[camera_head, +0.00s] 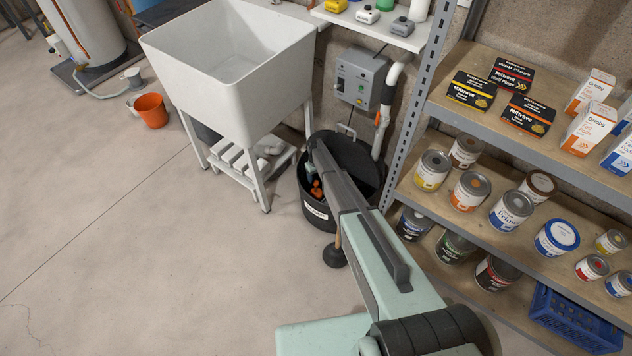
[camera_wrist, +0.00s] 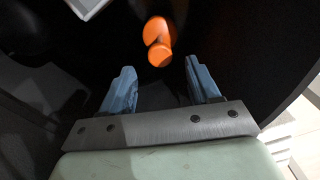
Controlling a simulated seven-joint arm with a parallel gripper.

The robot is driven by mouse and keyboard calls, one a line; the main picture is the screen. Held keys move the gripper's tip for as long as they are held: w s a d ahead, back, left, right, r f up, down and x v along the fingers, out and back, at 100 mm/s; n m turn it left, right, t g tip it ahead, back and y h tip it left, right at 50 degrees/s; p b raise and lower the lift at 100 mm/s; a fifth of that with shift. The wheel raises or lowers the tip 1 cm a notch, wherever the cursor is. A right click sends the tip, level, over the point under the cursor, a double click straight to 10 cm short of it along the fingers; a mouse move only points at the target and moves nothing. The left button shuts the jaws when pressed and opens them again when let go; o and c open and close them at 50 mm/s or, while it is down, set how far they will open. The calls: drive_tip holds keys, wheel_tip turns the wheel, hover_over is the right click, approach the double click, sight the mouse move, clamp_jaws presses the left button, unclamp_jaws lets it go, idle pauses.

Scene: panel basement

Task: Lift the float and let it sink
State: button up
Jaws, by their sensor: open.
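The orange float (camera_wrist: 158,42) is inside the dark sump pit and shows ahead of my open fingers in the wrist view. In the head view the float (camera_head: 316,189) is a small orange shape low in the black round basin (camera_head: 318,210), partly covered by my arm. My gripper (camera_wrist: 161,85) is open, with its two blue-grey fingers apart and nothing between them. The float lies beyond the fingertips, roughly between their lines, and I see no contact. In the head view my gripper is mostly hidden behind my arm at the basin's opening.
A white utility sink (camera_head: 225,60) stands left of the basin. A grey control box (camera_head: 360,78) and white pipe (camera_head: 390,90) are on the wall behind. A shelf (camera_head: 500,120) with paint cans stands close on the right. A plunger (camera_head: 334,254) stands in front.

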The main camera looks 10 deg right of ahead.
sight(316, 182)
drive_tip(key=shift+f, duration=2.15)
drive_tip(key=shift+c, duration=0.2)
clamp_jaws()
drive_tip(key=shift+r, duration=0.1)
